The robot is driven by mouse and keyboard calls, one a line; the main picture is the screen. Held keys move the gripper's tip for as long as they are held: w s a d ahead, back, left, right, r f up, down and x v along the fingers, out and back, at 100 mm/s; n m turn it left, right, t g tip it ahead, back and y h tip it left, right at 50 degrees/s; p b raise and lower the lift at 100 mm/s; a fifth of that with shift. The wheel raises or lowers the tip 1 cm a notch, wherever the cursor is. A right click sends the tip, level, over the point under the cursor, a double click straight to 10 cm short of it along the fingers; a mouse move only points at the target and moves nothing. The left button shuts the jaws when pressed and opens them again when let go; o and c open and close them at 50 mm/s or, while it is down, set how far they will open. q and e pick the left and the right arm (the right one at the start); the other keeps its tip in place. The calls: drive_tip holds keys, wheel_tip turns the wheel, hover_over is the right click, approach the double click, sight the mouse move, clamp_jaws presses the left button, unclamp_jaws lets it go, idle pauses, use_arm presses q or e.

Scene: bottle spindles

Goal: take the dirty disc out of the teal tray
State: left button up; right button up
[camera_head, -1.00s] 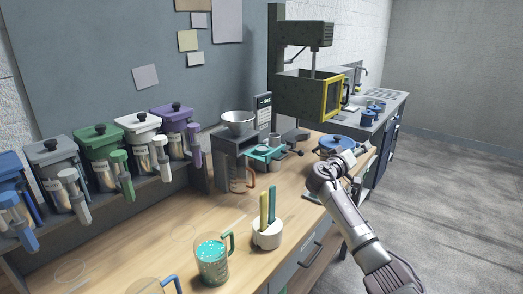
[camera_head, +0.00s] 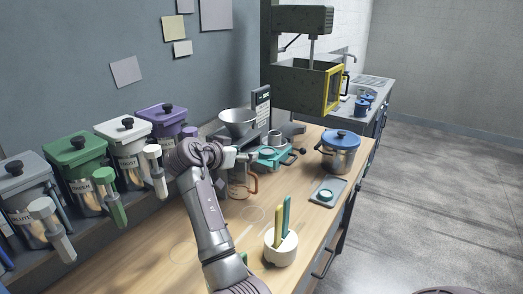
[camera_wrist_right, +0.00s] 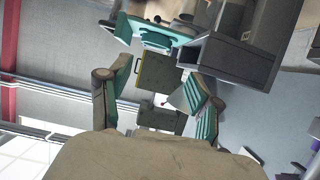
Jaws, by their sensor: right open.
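The teal tray (camera_head: 287,160) sits in front of the grey press-like stand, right of the funnel. A round teal piece (camera_head: 268,153) shows in it; I cannot tell whether it is the dirty disc. My right gripper (camera_head: 236,157) is left of the tray, above the bench and apart from the tray. In the wrist view, the right gripper's teal-padded fingers (camera_wrist_right: 155,98) are spread with nothing between them, and the teal tray (camera_wrist_right: 120,27) shows beyond them at the top. My left gripper is not in view.
A metal funnel (camera_head: 238,122), a glass jug (camera_head: 238,187) and a white holder (camera_head: 281,249) are near my arm.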

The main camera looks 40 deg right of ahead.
drive_tip(key=p, duration=0.2)
approach(267, 151)
drive_tip(key=d+f, duration=0.1)
drive_tip(key=d, duration=0.2)
drive_tip(key=shift+w+d+f, duration=0.15)
drive_tip(key=shift+w+f, duration=0.25)
drive_tip(key=shift+w, duration=0.25)
drive_tip(key=shift+w+d, duration=0.1)
drive_tip(key=shift+d, duration=0.1)
drive_tip(key=p+x, duration=0.2)
drive_tip(key=x, duration=0.2)
drive_tip(key=shift+d+p, duration=0.3)
drive_tip(key=shift+d+f, duration=0.2)
drive_tip(key=shift+d, duration=0.05)
drive_tip(key=shift+a, duration=0.15)
drive_tip(key=shift+c, duration=0.5)
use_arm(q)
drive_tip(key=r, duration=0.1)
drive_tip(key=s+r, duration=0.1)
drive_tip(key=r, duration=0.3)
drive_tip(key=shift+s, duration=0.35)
use_arm(e)
drive_tip(key=c, duration=0.3)
